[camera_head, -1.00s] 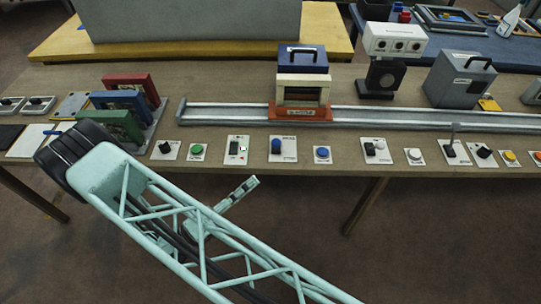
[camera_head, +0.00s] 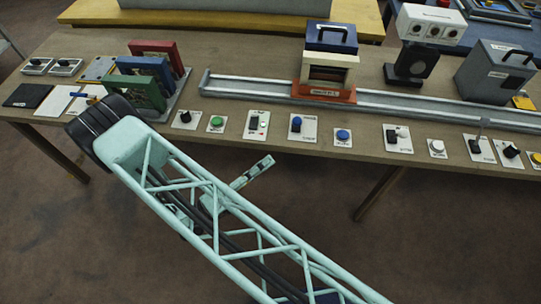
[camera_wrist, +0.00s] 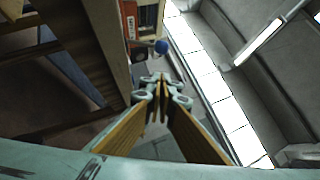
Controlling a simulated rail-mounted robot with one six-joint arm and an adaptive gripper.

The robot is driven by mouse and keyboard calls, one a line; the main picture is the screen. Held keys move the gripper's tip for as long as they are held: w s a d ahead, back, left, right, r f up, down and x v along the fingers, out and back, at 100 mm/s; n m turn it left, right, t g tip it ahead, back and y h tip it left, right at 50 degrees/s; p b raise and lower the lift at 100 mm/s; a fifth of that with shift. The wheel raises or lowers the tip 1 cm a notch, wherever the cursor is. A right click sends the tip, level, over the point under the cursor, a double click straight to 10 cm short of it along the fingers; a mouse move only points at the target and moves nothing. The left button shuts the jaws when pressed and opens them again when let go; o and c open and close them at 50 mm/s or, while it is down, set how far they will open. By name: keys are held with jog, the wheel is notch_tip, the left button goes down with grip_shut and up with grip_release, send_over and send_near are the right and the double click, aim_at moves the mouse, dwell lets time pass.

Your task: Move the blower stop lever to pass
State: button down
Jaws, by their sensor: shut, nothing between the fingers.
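The labels on the control plates are too small to read, so I cannot tell which one is the blower stop lever. A plate with a thin upright lever (camera_head: 480,147) stands on the bench's front edge at the right of the head view. Other plates carry a blue knob (camera_head: 297,124) and black switches (camera_head: 396,138). My gripper (camera_wrist: 160,82) is shut and empty in the wrist view, with its fingertips together. A round blue knob (camera_wrist: 161,46) appears just beyond the fingertips, seemingly apart from them. My arm's lattice link crosses the front of the bench in the head view.
A grey rail (camera_head: 430,104) runs along the bench (camera_head: 240,70) behind the plates. An orange-based unit (camera_head: 325,92) sits on it. Red, blue and green frames (camera_head: 155,58) stand at left. Grey box (camera_head: 497,72) at right. The floor in front is open.

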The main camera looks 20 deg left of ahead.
aim_at(297, 123)
jog(key=shift+w+a+r+x, duration=0.2)
jog(key=shift+a+x, duration=0.2)
jog(key=shift+x, duration=1.65)
jog(key=shift+w+a+r+x, duration=0.15)
jog(key=shift+w+a+x, duration=0.2)
jog(key=shift+x, duration=1.65)
jog(key=shift+w+a+r+x, duration=0.15)
jog(key=shift+a+x, duration=0.35)
jog(key=shift+x, duration=1.55)
